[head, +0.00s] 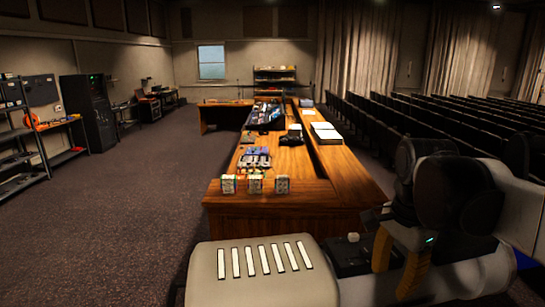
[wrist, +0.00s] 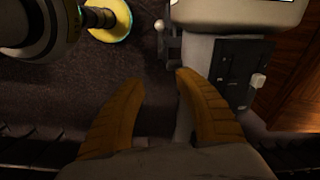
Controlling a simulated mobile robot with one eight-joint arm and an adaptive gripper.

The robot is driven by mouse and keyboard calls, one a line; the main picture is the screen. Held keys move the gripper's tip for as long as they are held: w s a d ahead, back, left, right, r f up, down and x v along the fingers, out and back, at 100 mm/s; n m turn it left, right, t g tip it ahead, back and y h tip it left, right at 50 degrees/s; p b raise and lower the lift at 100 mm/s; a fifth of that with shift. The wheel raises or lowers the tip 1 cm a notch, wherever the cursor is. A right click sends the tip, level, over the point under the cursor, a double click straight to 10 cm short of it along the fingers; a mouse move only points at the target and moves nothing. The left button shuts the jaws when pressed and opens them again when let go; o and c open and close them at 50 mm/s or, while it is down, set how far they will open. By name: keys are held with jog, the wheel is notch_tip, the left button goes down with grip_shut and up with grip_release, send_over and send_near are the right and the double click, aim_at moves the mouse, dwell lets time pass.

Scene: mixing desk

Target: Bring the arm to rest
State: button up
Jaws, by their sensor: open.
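My gripper (head: 393,284) hangs at the lower right of the head view, with its two orange fingers pointing down beside the pale top of my own body. In the wrist view my gripper (wrist: 160,82) shows both orange fingers apart, with dark floor between them and nothing held. My arm is folded, with dark joints and white links at the right of the head view. The gripper's fingertips look close to my body, but I cannot tell whether they touch it.
A long wooden desk (head: 300,165) with a mixing console (head: 265,116) stands ahead. Rows of dark seats (head: 440,118) fill the right. A shelf rack (head: 14,135) stands at the far left. The carpet (head: 120,215) left of the desk is clear. A wood panel (wrist: 298,95) shows in the wrist view.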

jog(key=s+a+f+n+t+b, duration=0.1)
jog(key=f+n+b, duration=0.3)
jog(key=f+b, duration=0.6)
jog(key=s+a+f+n+t+b, duration=0.1)
jog(key=s+f+n+t+b, duration=0.2)
jog(key=f+b, duration=0.7)
jog(key=s+a+f+n+t+b, duration=0.2)
jog(key=s+f+n+b, duration=0.2)
jog(key=f+b, duration=0.6)
notch_tip(320, 180, down, 9)
jog(key=n, duration=0.2)
jog(key=shift+s+r+n, duration=0.2)
jog(key=shift+s+n, duration=0.05)
jog(key=shift+n, duration=0.15)
jog(key=shift+a, duration=0.1)
dwell(0.3)
